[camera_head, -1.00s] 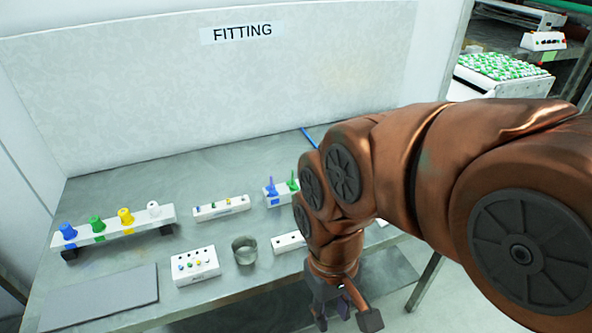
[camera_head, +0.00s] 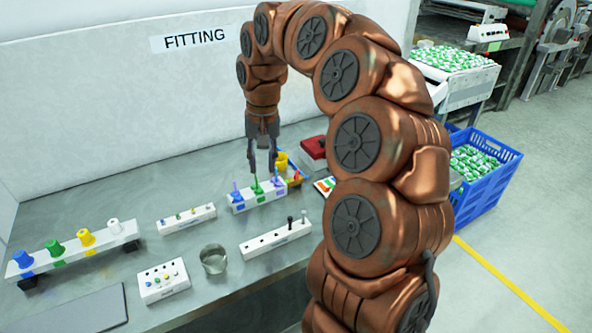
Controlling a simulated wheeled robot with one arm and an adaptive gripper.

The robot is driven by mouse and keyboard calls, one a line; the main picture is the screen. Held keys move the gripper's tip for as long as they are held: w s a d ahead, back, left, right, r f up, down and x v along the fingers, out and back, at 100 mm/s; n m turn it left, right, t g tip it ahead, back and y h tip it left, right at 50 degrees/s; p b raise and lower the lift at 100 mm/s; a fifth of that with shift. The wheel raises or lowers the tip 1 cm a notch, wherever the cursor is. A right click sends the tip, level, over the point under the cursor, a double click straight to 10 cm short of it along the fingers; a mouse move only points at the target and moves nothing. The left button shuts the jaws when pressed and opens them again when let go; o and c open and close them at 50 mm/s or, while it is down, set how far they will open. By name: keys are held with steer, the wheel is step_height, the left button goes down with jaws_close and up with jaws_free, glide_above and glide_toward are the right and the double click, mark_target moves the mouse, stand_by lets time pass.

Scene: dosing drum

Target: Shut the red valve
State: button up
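A small red-orange part (camera_head: 296,178), possibly the red valve, shows beside a yellow object (camera_head: 281,163) at the back right of the bench. It is small and partly hidden by my gripper and the peg block, so I cannot tell its setting. My gripper (camera_head: 262,168) points down, left of the yellow object and above the white block with blue and green pegs (camera_head: 238,207). Its two dark fingers are apart, with nothing visible held between them.
A red box (camera_head: 315,147) lies behind the yellow object. Several white peg blocks, a metal cup (camera_head: 214,263), a knob box (camera_head: 165,291) and a rail of coloured knobs (camera_head: 70,258) stand on the bench. A blue crate (camera_head: 478,203) stands on the floor at right.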

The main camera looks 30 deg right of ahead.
mark_target(296, 173)
steer(key=w+d+f+m, duration=0.1)
steer(key=w+d, duration=0.1)
steer(key=d, duration=0.2)
steer(key=w+d+f+m, duration=0.2)
steer(key=d, duration=0.2)
steer(key=w+d+f+m, duration=0.1)
steer(key=d+m, duration=0.1)
steer(key=d, duration=0.3)
steer(key=shift+w+d+f+h, duration=0.1)
steer(key=shift+w+f+h, duration=0.05)
steer(key=shift+w+h, duration=0.25)
steer(key=shift+f+p, duration=0.8)
steer(key=shift+f, duration=3.05)
steer(key=shift+c, duration=0.3)
jaws_close()
